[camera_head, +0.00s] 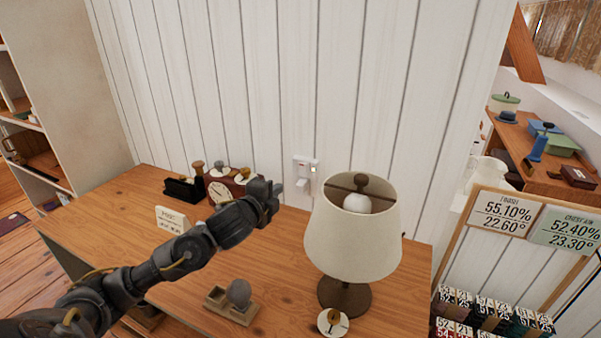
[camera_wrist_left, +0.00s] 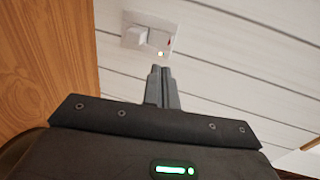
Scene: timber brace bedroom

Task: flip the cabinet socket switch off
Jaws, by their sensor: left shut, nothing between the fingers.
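The cabinet socket (camera_head: 306,171) is a white plate on the white plank wall, just above the back of the wooden cabinet top, left of the lamp. It carries a white plug and a small switch with a red mark. In the left wrist view the socket (camera_wrist_left: 149,36) shows near the top, with a small glowing light at its lower edge. My left gripper (camera_head: 275,190) is shut and empty, over the cabinet top to the left of the socket. In the left wrist view its fingertips (camera_wrist_left: 160,69) point at the socket and appear just short of it. My right gripper is not in view.
A table lamp (camera_head: 353,230) with a cream shade stands right of the socket. A clock (camera_head: 220,192), a small card (camera_head: 172,220) and a grey stone on a wooden stand (camera_head: 238,294) are around my left arm. A shelf (camera_head: 62,95) stands at left.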

